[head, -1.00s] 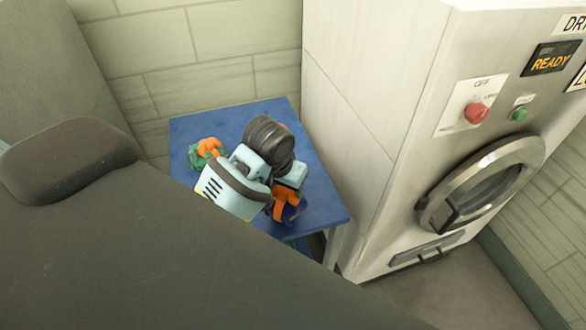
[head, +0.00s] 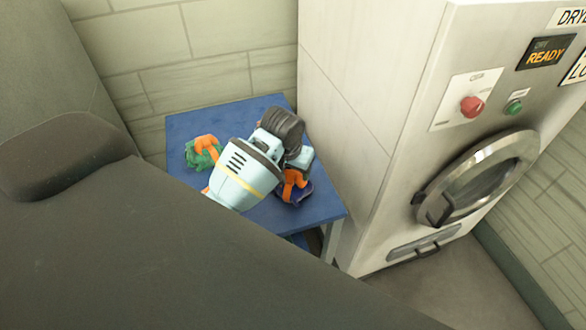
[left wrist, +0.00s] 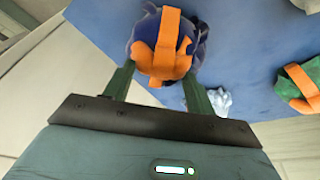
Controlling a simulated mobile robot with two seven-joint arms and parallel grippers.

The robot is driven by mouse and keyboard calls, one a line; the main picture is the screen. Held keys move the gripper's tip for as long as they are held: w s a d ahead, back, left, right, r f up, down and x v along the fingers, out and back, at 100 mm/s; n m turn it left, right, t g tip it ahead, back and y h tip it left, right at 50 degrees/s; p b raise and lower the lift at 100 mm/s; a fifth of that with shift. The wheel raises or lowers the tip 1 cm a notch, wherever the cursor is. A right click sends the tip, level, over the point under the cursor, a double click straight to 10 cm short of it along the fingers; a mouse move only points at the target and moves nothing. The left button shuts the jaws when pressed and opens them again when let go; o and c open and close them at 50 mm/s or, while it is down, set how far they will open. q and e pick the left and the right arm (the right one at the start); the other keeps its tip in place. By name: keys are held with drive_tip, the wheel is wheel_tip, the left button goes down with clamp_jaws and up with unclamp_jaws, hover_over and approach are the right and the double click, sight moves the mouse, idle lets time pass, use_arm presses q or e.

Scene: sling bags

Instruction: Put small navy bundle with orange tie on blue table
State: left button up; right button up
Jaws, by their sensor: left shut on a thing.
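The small navy bundle with orange tie (head: 306,193) is at the right part of the blue table (head: 268,214) in the head view. My left gripper (head: 298,176) is shut on it. In the left wrist view, the navy bundle (left wrist: 145,25) sits at the fingertips, with its orange band crossing between the two fingers (left wrist: 158,80). The blue tabletop shows behind it. I cannot tell whether the bundle touches the table or hangs just above it. My forearm hides part of the tabletop. My right gripper is not in view.
A green bundle with an orange tie (head: 200,156) lies on the table's left part. A dryer (head: 375,130) stands close to the table's right side. A tiled wall (head: 215,70) is behind.

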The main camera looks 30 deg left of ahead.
sight(288, 185)
use_arm(q)
drive_tip(key=shift+f, duration=0.15)
drive_tip(key=o, duration=1.5)
drive_tip(key=shift+f, duration=0.1)
drive_tip(key=shift+o, duration=0.2)
drive_tip(key=v, duration=1.2)
drive_tip(key=shift+r, duration=0.2)
